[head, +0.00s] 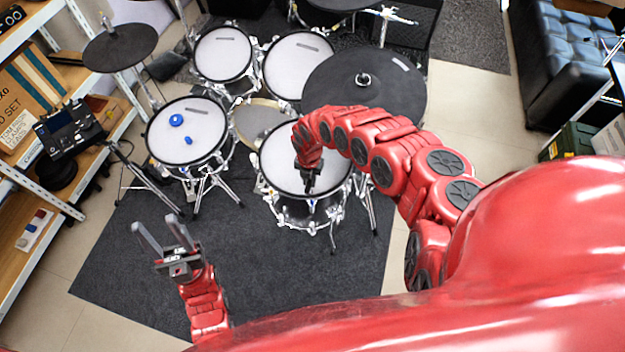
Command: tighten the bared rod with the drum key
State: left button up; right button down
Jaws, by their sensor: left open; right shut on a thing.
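My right gripper (309,186) reaches down over the white mesh head of the front drum (283,155), in from its right rim. It is shut on a small dark thing, most likely the drum key, which is too small and covered to make out. The drum's black rim has several lugs and rods around it. I cannot tell which rod is bared, or whether the held thing touches one. My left gripper (156,224) is open and empty above the dark mat, left of that drum and below the snare drum (205,125).
Two toms (222,52) and a large black cymbal pad (365,90) stand behind. A drum module (68,128) and shelves are at left. The dark mat (150,270) in front is clear.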

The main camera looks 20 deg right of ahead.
jog(key=shift+s+d, duration=0.35)
jog(key=shift+d, duration=0.05)
jog(key=shift+w+d, duration=0.1)
jog(key=shift+w, duration=0.05)
notch_tip(320, 180, down, 7)
jog(key=b, duration=0.6)
jog(key=shift+b, duration=0.4)
jog(key=shift+r, duration=0.2)
jog(key=shift+f, duration=0.1)
